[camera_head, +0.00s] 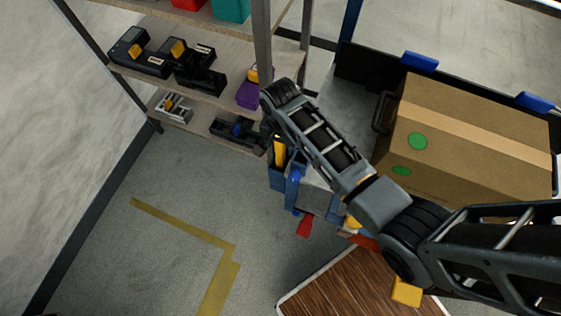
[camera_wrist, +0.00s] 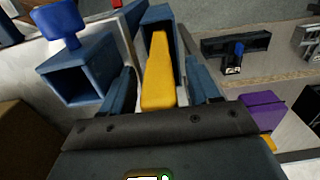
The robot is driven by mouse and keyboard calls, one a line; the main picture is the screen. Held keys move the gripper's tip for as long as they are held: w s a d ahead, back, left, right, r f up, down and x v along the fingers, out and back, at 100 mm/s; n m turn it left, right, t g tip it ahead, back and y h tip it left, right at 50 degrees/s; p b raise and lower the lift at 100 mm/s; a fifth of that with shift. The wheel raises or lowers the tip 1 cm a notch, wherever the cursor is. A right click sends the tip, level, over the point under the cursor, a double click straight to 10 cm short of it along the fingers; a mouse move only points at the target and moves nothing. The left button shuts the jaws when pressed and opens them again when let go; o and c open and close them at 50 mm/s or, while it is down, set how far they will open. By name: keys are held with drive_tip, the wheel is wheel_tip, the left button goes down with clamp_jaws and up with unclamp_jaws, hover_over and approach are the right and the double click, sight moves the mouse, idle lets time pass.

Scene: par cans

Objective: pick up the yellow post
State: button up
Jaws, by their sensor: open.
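The yellow post (camera_wrist: 160,75) stands in a blue open-topped holder (camera_wrist: 153,18) in the middle of the wrist view. It also shows in the head view (camera_head: 280,152), just below the end of my arm. My gripper (camera_wrist: 160,84) is open, with one finger on each side of the post in the wrist view. Whether either finger touches the post, I cannot tell. The post's lower end is hidden inside the holder. In the head view my gripper is mostly hidden by the arm.
A shelf (camera_head: 205,124) with black tools and a purple bin (camera_head: 248,95) stands close by. A cardboard box (camera_head: 465,125) sits at right, a wooden top (camera_head: 345,288) below. Open floor lies left.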

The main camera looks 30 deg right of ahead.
drive_tip(key=c, duration=1)
drive_tip(key=shift+r, duration=0.1)
